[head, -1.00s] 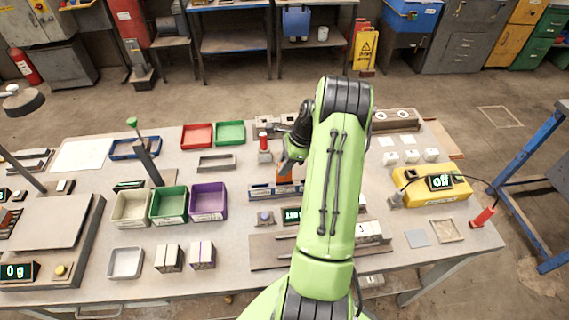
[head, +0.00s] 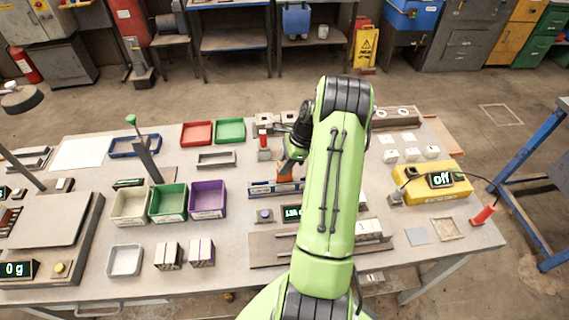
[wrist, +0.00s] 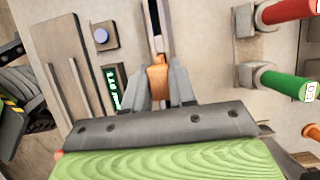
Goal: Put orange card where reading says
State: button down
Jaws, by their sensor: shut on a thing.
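My gripper (wrist: 157,95) is shut on the orange card (wrist: 157,78), seen nearly edge-on in the wrist view. In the head view, a bit of the orange card (head: 285,179) shows below my gripper (head: 288,166), at a narrow blue-and-grey slotted holder (head: 262,189). The holder (wrist: 154,20) runs away from the card in the wrist view. I cannot tell whether the card sits in its slot. A small dark display (head: 292,213) with green characters is partly behind my arm; it also shows in the wrist view (wrist: 111,88), too small to read surely.
Beige (head: 131,207), green (head: 168,203) and purple (head: 208,199) labelled bins stand left of the holder. Red (head: 197,133) and green (head: 231,131) trays lie behind. A blue button (head: 264,215) is near the display. A yellow unit (head: 440,186) reads "off". My arm hides the table's middle.

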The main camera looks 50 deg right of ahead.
jog(key=shift+f+b, duration=1)
jog(key=shift+f, duration=0.8)
dwell(0.4)
jog(key=c, duration=0.8)
grip_release()
jog(key=shift+c, duration=0.2)
jog(key=p+v, duration=0.2)
jog(key=v, duration=1.3)
jog(key=shift+r, duration=0.4)
